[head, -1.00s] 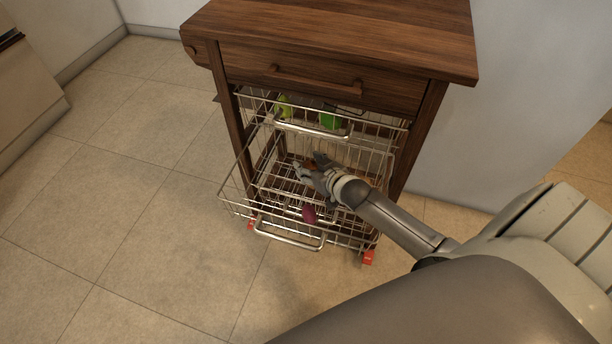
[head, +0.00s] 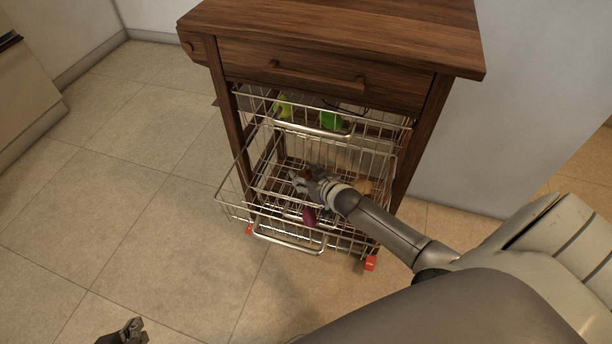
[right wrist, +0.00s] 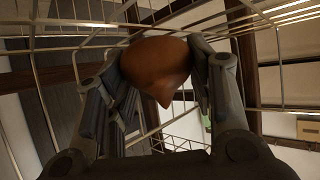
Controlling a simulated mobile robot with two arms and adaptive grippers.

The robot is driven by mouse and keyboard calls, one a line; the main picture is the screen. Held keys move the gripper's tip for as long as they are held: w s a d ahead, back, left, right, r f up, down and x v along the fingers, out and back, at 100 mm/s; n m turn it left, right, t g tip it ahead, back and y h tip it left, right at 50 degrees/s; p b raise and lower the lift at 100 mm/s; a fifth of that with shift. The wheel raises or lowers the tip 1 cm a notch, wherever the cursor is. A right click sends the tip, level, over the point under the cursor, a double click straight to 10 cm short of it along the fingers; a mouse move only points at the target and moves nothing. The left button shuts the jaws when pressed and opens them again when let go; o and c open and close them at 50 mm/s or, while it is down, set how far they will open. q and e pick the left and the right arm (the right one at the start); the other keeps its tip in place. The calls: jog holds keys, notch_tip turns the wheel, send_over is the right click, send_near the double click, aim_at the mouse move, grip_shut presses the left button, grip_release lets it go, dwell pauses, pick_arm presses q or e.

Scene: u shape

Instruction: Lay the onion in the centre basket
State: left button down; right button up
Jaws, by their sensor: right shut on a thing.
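My right gripper (head: 306,180) is shut on a brown onion (right wrist: 156,68), which sits between its fingers in the right wrist view. In the head view the gripper is inside or just above the pulled-out wire basket (head: 290,246) of the wooden cart, and the fingers mostly hide the onion. I cannot tell whether the onion touches the wires. My left gripper (head: 127,332) shows at the bottom left, over the floor and away from the cart. Its jaws are too small to read.
A dark red-purple item (head: 309,217) is in the lower front of the pulled-out basket. An upper wire basket (head: 372,123) holds a green item (head: 330,120) and a yellow-green one (head: 284,106). The wooden cart top (head: 340,30) overhangs them. Floor to the left is clear.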

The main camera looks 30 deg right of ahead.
jog(key=shift+f, duration=0.1)
jog(key=o, duration=1.1)
jog(key=shift+c, duration=0.2)
pick_arm(q)
jog(key=shift+w+d+r, duration=0.1)
jog(key=shift+w+r, duration=0.05)
jog(key=shift+w, duration=0.1)
jog(key=shift+s, duration=0.1)
pick_arm(e)
jog(key=p+v, duration=0.1)
jog(key=v, duration=0.2)
jog(key=shift+s+r+p, duration=0.2)
jog(key=shift+r+p, duration=0.1)
jog(key=p+v, duration=0.2)
jog(key=v, duration=0.3)
jog(key=shift+v, duration=1.1)
pick_arm(q)
jog(key=s+a+f+g+y, duration=0.1)
jog(key=s+a+f+g, duration=0.1)
jog(key=s, duration=0.5)
jog(key=shift+a+f+g+p, duration=0.2)
jog(key=shift+f+g+p, duration=0.15)
jog(key=shift+f+g, duration=0.6)
pick_arm(e)
jog(key=shift+s+r, duration=0.3)
jog(key=shift+s, duration=0.35)
